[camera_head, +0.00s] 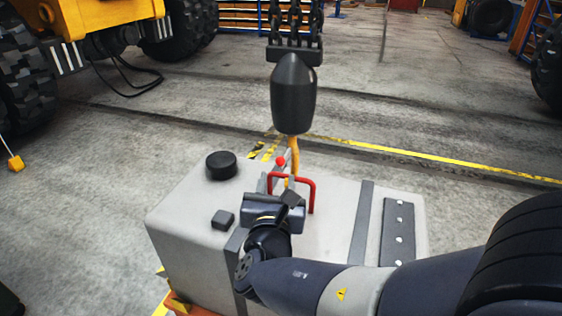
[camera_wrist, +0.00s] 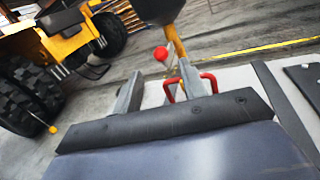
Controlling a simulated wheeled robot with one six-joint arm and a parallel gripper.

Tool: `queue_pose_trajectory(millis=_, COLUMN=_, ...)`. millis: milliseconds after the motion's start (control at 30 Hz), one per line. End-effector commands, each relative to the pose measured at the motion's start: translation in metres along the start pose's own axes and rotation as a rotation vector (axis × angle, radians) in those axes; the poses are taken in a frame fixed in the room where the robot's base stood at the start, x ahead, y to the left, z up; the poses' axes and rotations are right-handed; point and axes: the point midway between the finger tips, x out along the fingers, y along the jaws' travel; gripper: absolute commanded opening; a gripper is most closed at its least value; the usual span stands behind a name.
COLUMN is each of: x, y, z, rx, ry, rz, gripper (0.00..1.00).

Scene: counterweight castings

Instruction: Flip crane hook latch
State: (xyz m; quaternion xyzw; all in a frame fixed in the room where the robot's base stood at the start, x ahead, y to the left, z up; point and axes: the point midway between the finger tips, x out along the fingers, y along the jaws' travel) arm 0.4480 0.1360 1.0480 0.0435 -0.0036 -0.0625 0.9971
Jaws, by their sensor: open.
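The crane hook (camera_head: 295,150) is yellow-orange and hangs below a black hook block (camera_head: 294,95); it also shows in the wrist view (camera_wrist: 178,42). A red ball knob (camera_head: 281,161), apparently on the hook's latch, sits just left of the hook; the knob is clear in the wrist view (camera_wrist: 160,53). A red lifting bail (camera_head: 314,194) stands on the grey casting (camera_head: 335,205), with the hook's lower end near it. My gripper (camera_head: 275,174) is open, and its fingers (camera_wrist: 160,74) point towards the knob. Whether they touch it is unclear. The hook tip is partly hidden.
The casting top carries a black round knob (camera_head: 221,165), a small dark block (camera_head: 223,219) and a dark bolted plate (camera_head: 397,232). Chains (camera_head: 294,25) hang above the hook block. A yellow vehicle (camera_head: 95,15) stands back left.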

Motion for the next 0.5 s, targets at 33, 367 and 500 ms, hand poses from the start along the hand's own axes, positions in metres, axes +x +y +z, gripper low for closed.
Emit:
queue_pose_trajectory(millis=33, x=0.006, y=-0.001, z=0.001, rx=-0.001, ry=0.001, rz=-0.003, gripper=0.41)
queue_pose_trajectory(millis=367, x=0.065, y=-0.002, z=0.001, rx=-0.002, ry=0.002, rz=-0.007, gripper=0.41)
queue_pose_trajectory(millis=500, x=0.086, y=-0.001, z=0.001, rx=-0.002, ry=0.002, rz=-0.005, gripper=0.41)
